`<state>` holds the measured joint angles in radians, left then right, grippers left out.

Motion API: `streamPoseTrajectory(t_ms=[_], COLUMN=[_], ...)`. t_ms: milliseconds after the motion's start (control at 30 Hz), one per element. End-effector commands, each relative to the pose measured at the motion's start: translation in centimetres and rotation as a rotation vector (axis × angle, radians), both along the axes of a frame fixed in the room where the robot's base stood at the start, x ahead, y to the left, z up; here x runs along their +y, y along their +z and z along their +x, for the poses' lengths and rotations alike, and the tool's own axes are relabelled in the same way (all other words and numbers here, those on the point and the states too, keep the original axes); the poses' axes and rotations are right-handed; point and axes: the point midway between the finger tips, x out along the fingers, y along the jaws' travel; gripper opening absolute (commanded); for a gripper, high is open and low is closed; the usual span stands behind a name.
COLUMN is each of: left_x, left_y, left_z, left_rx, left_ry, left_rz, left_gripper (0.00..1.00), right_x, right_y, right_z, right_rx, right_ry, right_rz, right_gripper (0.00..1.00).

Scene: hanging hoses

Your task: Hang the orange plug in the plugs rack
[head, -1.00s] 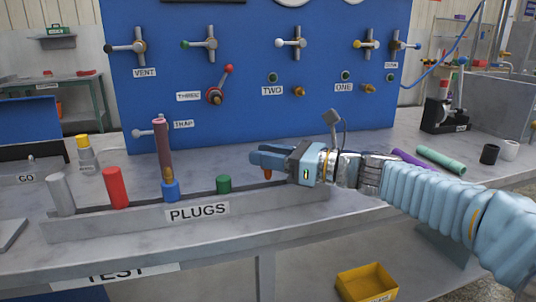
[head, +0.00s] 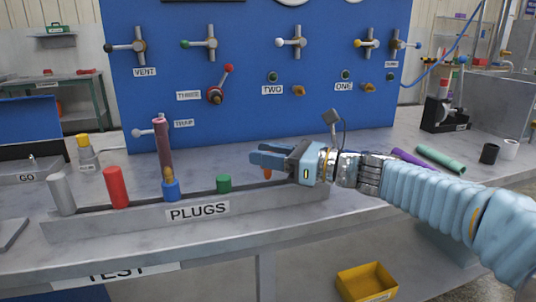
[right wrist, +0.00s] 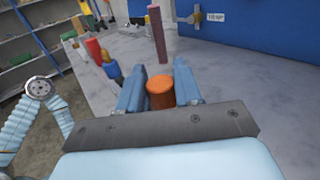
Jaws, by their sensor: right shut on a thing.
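My right gripper (head: 262,160) is shut on the orange plug (head: 267,174), over the right part of the plugs rack. Only a small orange part shows below the fingers in the head view. In the right wrist view the orange plug (right wrist: 160,97) stands between the two blue fingers. I cannot tell whether its lower end touches the rack. The plugs rack (head: 262,202) is a long grey bar with a PLUGS label at the bench front. It holds a grey plug (head: 61,194), a red plug (head: 116,188), a blue plug (head: 171,191) and a green plug (head: 223,184).
A tall dark-pink cylinder (head: 164,146) rises behind the blue plug. A blue panel (head: 330,105) with valve handles stands behind the bench. Purple and green tubes (head: 440,158) lie at the right, near black and white cups. A yellow bin (head: 367,284) is below the bench.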

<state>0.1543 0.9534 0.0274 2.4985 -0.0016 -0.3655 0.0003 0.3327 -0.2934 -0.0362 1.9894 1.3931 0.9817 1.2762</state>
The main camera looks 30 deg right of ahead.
Motion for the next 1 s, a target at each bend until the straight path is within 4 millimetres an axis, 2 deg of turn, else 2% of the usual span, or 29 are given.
streamPoseTrajectory(t_ms=[467, 1000], left_x=[0.0, 0.0], left_y=[0.1, -1.0], left_z=[0.0, 0.0], left_rx=[0.000, 0.000], left_ry=[0.000, 0.000], left_rz=[0.000, 0.000], left_gripper=[0.65, 0.65], right_x=[0.0, 0.0], right_y=[-0.1, -1.4], right_z=[0.0, 0.0], right_rx=[0.000, 0.001], right_ry=[0.005, 0.005], right_rz=[0.000, 0.001], right_gripper=[0.05, 0.05])
